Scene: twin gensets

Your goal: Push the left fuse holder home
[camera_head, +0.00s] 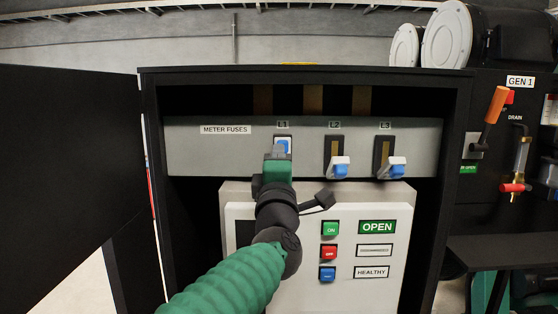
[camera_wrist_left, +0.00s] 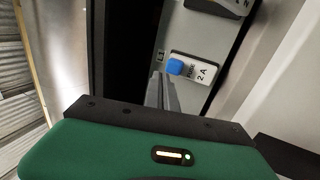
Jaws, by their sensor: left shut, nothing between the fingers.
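The left fuse holder (camera_head: 285,146), under the label L1, is white with a blue part and sits upright in its slot in the grey meter fuse panel (camera_head: 230,158). In the left wrist view the same holder (camera_wrist_left: 198,70) shows its blue knob and a "2 A" marking. My left gripper (camera_head: 279,150) is shut and empty, with its fingertips at the front of this holder. In the left wrist view its fingers (camera_wrist_left: 160,85) end close beside the blue knob; I cannot tell whether they touch. The gripper hides the holder's lower part in the head view. My right gripper is not in view.
Fuse holders L2 (camera_head: 340,167) and L3 (camera_head: 393,167) tilt outward from their slots. Below is a white control box (camera_head: 398,205) with green, red and blue buttons. A black cabinet door (camera_head: 70,170) stands open at the left.

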